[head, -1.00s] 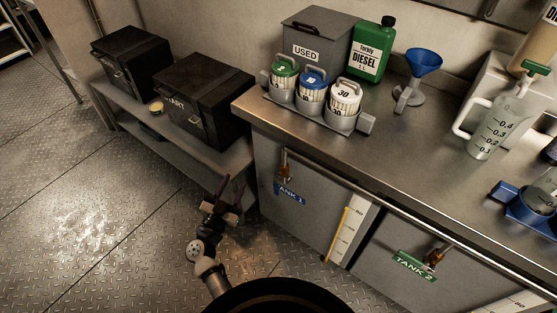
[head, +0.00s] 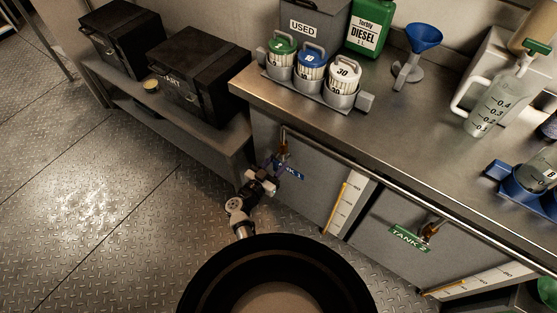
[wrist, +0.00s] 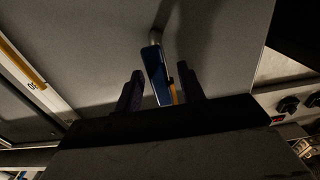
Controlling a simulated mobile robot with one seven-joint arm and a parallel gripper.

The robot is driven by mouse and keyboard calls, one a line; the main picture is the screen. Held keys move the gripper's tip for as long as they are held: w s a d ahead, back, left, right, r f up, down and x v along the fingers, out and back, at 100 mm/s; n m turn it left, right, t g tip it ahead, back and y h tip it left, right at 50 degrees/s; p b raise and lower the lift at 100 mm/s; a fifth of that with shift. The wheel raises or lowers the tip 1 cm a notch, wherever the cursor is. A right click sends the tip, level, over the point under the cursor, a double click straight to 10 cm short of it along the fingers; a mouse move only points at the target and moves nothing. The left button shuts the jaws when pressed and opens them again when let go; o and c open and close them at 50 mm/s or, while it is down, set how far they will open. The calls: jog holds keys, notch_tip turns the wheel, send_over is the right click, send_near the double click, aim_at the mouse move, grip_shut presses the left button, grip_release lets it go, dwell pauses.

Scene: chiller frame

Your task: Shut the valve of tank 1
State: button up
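The tank 1 valve (head: 283,150) is a small brass-coloured fitting on a pipe at the front of the left grey tank. Its blue TANK 1 label (head: 291,172) hangs just below and is partly covered by my gripper (head: 272,172). My gripper is right in front of the valve and label. In the wrist view, the two dark fingers of my gripper (wrist: 159,88) are apart. The blue label (wrist: 156,72) and a thin orange-yellow piece (wrist: 173,92) show between or just beyond them. I cannot tell whether the fingers touch anything.
The steel counter (head: 400,135) overhangs the tanks, with a rail (head: 375,200) along its front edge. A white level gauge (head: 345,206) stands right of the valve. The TANK 2 label (head: 409,238) is farther right. A low shelf (head: 226,140) with black cases is left. Floor at left is clear.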

jog(key=shift+x, duration=0.85)
jog(key=shift+c, duration=0.5)
grip_shut()
